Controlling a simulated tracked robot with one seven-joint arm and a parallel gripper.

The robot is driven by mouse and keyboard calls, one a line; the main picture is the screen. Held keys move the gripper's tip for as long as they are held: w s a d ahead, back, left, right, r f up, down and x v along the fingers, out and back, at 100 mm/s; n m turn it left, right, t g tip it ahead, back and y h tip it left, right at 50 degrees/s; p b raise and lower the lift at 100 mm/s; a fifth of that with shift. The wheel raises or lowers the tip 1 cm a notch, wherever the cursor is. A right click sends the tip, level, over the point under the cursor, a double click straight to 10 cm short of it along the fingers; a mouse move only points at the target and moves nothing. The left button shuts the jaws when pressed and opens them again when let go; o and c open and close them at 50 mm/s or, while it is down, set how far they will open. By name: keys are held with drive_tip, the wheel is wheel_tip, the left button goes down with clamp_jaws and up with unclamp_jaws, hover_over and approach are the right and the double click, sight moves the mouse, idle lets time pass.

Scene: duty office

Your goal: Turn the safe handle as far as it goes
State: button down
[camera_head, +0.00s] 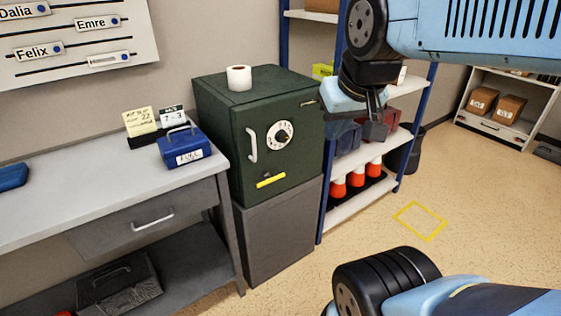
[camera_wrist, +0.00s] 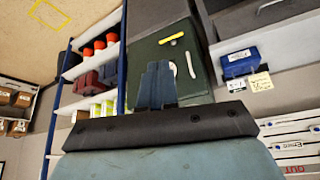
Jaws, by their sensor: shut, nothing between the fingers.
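The dark green safe (camera_head: 219,143) stands on a grey cabinet, door facing the room. Its pale upright handle (camera_head: 251,144) is left of the round white dial (camera_head: 279,135). A yellow bar (camera_head: 270,180) lies low on the door, slightly tilted. My gripper (camera_head: 376,131) is shut and empty, pointing down in front of the shelf, right of the safe and apart from it. In the upside-down wrist view, my shut fingers (camera_wrist: 157,84) overlap the safe (camera_wrist: 200,50) in the picture. The pale handle (camera_wrist: 190,64) and yellow bar (camera_wrist: 171,38) show there; the dial is partly hidden.
A paper roll (camera_head: 239,77) stands on the safe. The desk (camera_head: 95,180) at left holds a blue cash box (camera_head: 184,147) and notes. A shelf (camera_head: 345,207) with orange-and-white items stands close right of the safe. Floor (camera_head: 475,215) at right is open, with a yellow outline.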

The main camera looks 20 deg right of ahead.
drive_tip(key=shift+w+a, duration=0.15)
drive_tip(key=w+d+f+n+g, duration=0.1)
drive_tip(key=w+f, duration=0.2)
drive_tip(key=w, duration=0.6)
drive_tip(key=w+f+n, duration=0.1)
drive_tip(key=w+f, duration=0.2)
drive_tip(key=w, duration=0.5)
drive_tip(key=w+d+f+y, duration=0.1)
drive_tip(key=w+d+f, duration=0.1)
drive_tip(key=w+f, duration=0.7)
drive_tip(key=w+d+f+n+y, duration=0.1)
drive_tip(key=w+d+f, duration=0.2)
drive_tip(key=w+f, duration=0.5)
drive_tip(key=shift+w+d+f+g, duration=0.35)
drive_tip(key=shift+w+f+g, duration=0.05)
drive_tip(key=shift+f, duration=0.35)
drive_tip(key=x, duration=1.4)
drive_tip(key=shift+s+a, duration=0.15)
drive_tip(key=shift+s, duration=0.25)
drive_tip(key=shift+f, duration=0.1)
